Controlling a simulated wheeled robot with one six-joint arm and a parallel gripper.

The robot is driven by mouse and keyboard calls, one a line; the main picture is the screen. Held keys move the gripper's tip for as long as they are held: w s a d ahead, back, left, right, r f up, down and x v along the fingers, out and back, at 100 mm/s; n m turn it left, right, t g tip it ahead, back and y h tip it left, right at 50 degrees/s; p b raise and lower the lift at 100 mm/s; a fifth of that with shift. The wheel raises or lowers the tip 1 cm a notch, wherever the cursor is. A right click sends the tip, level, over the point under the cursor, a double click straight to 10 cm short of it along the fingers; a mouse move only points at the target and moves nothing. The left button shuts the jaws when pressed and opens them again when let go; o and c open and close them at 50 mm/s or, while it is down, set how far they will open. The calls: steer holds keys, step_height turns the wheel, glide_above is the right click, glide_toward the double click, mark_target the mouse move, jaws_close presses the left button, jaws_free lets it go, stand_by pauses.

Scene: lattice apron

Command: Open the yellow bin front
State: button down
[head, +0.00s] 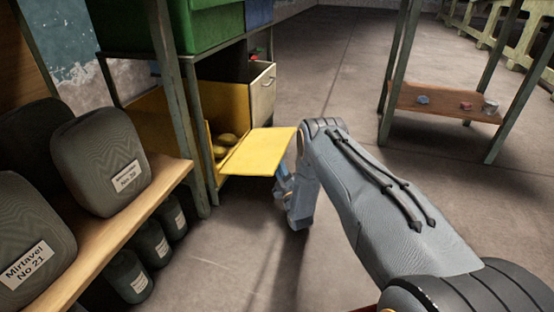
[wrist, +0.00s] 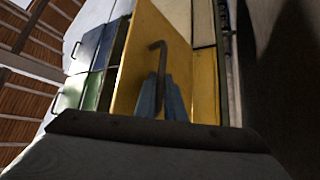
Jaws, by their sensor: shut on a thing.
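The yellow bin front (head: 260,152) stands swung out from the yellow bin (head: 235,100) under the shelving, so the bin's inside shows. Several yellow rounded things (head: 222,145) lie inside. In the wrist view the yellow front (wrist: 138,55) carries a dark bent handle (wrist: 156,60). My gripper (head: 282,186) is at the outer edge of the front, partly below it in the head view. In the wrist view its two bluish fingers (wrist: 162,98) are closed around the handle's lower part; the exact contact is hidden.
A green bin (head: 200,35) sits above, and a pale drawer (head: 262,92) is behind the yellow bin. A wooden shelf (head: 130,222) with dark labelled containers (head: 100,160) is at left. A metal-legged rack (head: 445,103) stands at right. The floor between is clear.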

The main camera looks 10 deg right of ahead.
steer(key=shift+a+r, duration=0.1)
steer(key=shift+a, duration=0.15)
steer(key=c, duration=1.8)
jaws_free()
steer(key=shift+c, duration=0.2)
steer(key=shift+d, duration=0.2)
steer(key=shift+s, duration=0.1)
steer(key=s+d+f+p, duration=0.2)
steer(key=s+p, duration=0.9)
steer(key=s, duration=0.5)
steer(key=shift+d, duration=0.3)
steer(key=shift+f, duration=0.1)
